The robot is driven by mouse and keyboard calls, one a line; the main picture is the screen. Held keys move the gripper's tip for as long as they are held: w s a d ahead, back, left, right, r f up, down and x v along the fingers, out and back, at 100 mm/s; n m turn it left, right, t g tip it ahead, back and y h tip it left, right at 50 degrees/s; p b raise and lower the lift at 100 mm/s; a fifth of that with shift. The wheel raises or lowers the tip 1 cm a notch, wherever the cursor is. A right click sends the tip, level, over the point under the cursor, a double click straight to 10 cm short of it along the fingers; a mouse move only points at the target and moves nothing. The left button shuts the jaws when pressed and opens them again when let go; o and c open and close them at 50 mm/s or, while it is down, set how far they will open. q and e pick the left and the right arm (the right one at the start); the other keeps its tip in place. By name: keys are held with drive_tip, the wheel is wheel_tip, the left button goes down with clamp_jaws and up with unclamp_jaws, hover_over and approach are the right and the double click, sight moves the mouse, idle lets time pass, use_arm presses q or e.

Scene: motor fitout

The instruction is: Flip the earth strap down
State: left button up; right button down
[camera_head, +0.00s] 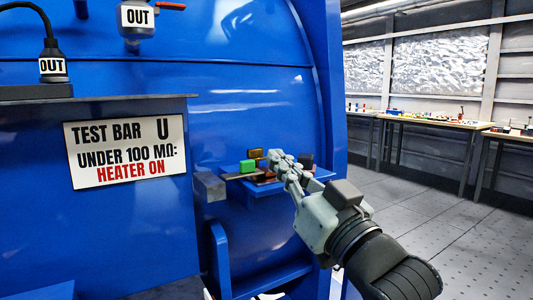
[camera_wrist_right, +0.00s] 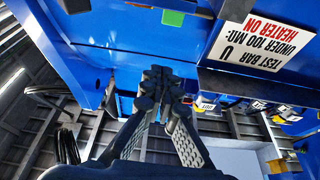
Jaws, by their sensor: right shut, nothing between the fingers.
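My right gripper (camera_head: 276,160) reaches in from the lower right, with its fingertips together over a small blue ledge (camera_head: 286,188) on the blue motor housing. In the right wrist view, its fingers (camera_wrist_right: 157,78) are closed with nothing seen between them. On the ledge are a green block (camera_head: 247,167), a brownish-yellow piece (camera_head: 255,153) and a dark block (camera_head: 305,160). The green block also shows at the top of the right wrist view (camera_wrist_right: 172,18). I cannot clearly make out the earth strap; the fingers partly hide the ledge. My left gripper is out of view.
A sign (camera_head: 125,152) reading "TEST BAR U" is on the blue panel at left. A grey bar end (camera_head: 209,187) juts out left of the ledge. Workbenches (camera_head: 435,122) with small items stand far right. The floor (camera_head: 470,230) at right is clear.

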drive_tip(key=shift+v, duration=1.05)
drive_tip(key=w+d+f+m+g+h, duration=0.1)
drive_tip(key=w+d+f+h, duration=0.1)
drive_tip(key=f, duration=0.5)
drive_tip(key=w+d+f+m+g+h, duration=0.1)
drive_tip(key=w+d+f+h, duration=0.1)
drive_tip(key=f, duration=0.6)
drive_tip(key=w+d+f+m+g+h, duration=0.1)
drive_tip(key=w+d+f+h, duration=0.2)
drive_tip(key=f, duration=0.4)
drive_tip(key=s+d+f+m+g+h, duration=0.1)
drive_tip(key=s+d+f+g, duration=0.15)
drive_tip(key=f, duration=0.65)
drive_tip(key=s+d+f+g+h, duration=0.1)
drive_tip(key=d+f, duration=0.2)
drive_tip(key=f, duration=0.6)
drive_tip(key=s+d+f+g+h, duration=0.2)
drive_tip(key=s+d+f+g, duration=0.2)
drive_tip(key=s+f, duration=0.8)
drive_tip(key=s+d+f+g+h, duration=0.2)
drive_tip(key=s+d+f+g, duration=0.3)
drive_tip(key=s+d+f, duration=0.4)
drive_tip(key=s+f, duration=0.4)
drive_tip(key=f, duration=0.3)
drive_tip(key=shift+s+f, duration=0.25)
